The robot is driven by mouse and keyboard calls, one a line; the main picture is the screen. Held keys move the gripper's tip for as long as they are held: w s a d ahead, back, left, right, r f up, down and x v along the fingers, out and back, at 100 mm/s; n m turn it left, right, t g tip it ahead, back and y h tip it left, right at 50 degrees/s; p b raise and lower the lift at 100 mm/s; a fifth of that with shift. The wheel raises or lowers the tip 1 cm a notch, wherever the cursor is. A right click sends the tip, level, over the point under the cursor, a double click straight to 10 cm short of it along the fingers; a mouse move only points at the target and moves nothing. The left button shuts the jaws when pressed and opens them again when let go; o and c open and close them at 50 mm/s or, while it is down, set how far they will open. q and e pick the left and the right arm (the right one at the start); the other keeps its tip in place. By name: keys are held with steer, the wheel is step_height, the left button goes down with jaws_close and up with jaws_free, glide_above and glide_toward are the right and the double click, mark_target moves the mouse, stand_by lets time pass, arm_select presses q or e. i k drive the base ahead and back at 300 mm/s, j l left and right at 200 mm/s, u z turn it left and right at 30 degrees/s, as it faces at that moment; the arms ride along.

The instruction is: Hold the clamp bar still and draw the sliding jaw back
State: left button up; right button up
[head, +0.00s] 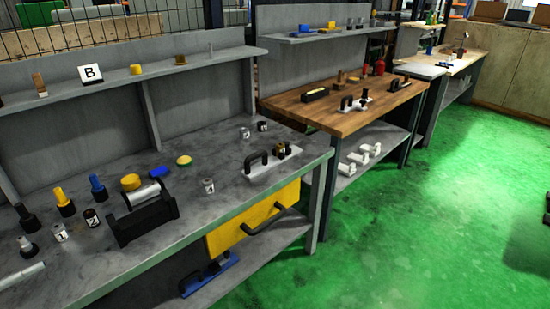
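Neither of my grippers is in the head view. A light plate with black handles and a brass-coloured piece (271,163) sits near the right front corner of the grey bench. It looks like a bar clamp, but which part is the sliding jaw is too small to tell. A similar black-handled device (356,102) lies at the front edge of the wooden-topped bench. I cannot tell which of the two is the task's clamp bar. Nothing is seen touching either.
The grey bench (225,209) holds a metal cylinder in a black cradle (144,209), small cans and black-based knobs. A yellow drawer (252,220) with a dark handle is below its front edge. The wooden bench (325,109) stands behind right. Green floor (420,215) is open at right.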

mark_target(288, 151)
steer(key=i+l+u, duration=0.1)
steer(key=u, duration=0.5)
steer(key=i+l+u, duration=0.4)
steer(key=l+u, duration=0.2)
steer(key=l, duration=0.2)
steer(key=i+l, duration=0.15)
steer(key=l, duration=0.3)
steer(key=i+l+u, duration=0.15)
steer(key=l, duration=0.3)
steer(key=i+l, duration=0.1)
steer(key=l, duration=0.35)
steer(key=i+l+u, duration=0.1)
steer(key=l, duration=0.35)
